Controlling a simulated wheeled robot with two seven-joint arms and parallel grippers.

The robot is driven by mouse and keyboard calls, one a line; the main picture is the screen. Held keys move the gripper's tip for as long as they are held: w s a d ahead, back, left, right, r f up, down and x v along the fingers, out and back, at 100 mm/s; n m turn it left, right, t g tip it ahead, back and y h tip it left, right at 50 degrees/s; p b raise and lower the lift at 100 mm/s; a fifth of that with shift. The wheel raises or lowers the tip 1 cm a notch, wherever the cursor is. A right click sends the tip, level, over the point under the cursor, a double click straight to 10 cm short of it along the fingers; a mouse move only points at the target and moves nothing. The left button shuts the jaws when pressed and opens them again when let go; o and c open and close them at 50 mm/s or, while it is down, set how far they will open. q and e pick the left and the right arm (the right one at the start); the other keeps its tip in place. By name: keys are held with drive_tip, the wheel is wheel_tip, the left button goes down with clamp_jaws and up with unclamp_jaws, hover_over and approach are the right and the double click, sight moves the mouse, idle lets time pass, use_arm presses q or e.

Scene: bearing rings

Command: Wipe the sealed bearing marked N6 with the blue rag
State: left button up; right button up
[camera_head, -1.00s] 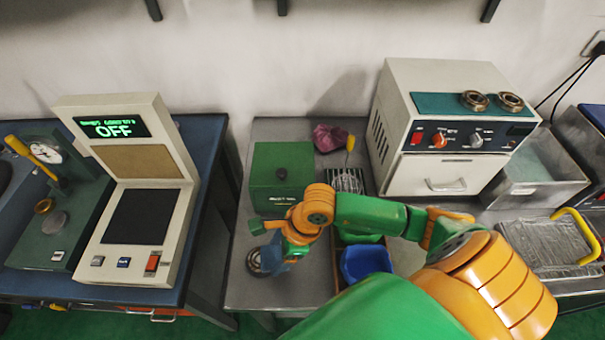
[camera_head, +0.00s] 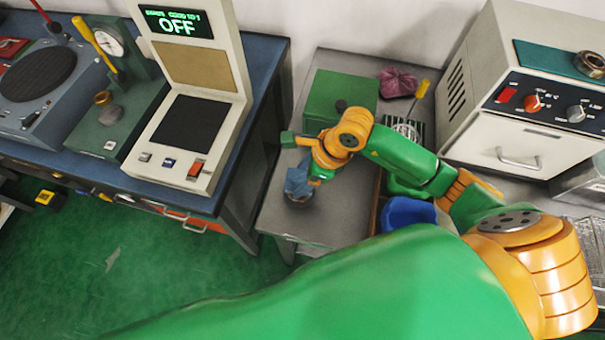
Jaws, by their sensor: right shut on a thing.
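The blue rag (camera_head: 297,181) hangs crumpled below my right gripper (camera_head: 312,172), which is shut on it. The rag is low over the left front part of the grey bench (camera_head: 330,215). A dark round bearing (camera_head: 300,203) shows only in part under the rag. Rag and bearing seem to touch, but I cannot be sure. No N6 marking can be read. My left gripper is out of view.
A green box (camera_head: 340,95) and a crumpled pink cloth (camera_head: 397,82) stand behind. A blue bin (camera_head: 405,212) is right of the rag. A white oven (camera_head: 520,110) carries a metal ring (camera_head: 590,64). A gap separates the bench from the blue-topped table (camera_head: 265,60).

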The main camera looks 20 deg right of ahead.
idle(1.0)
drive_tip(key=shift+f+b, duration=1.5)
drive_tip(key=shift+b, duration=0.25)
idle(0.3)
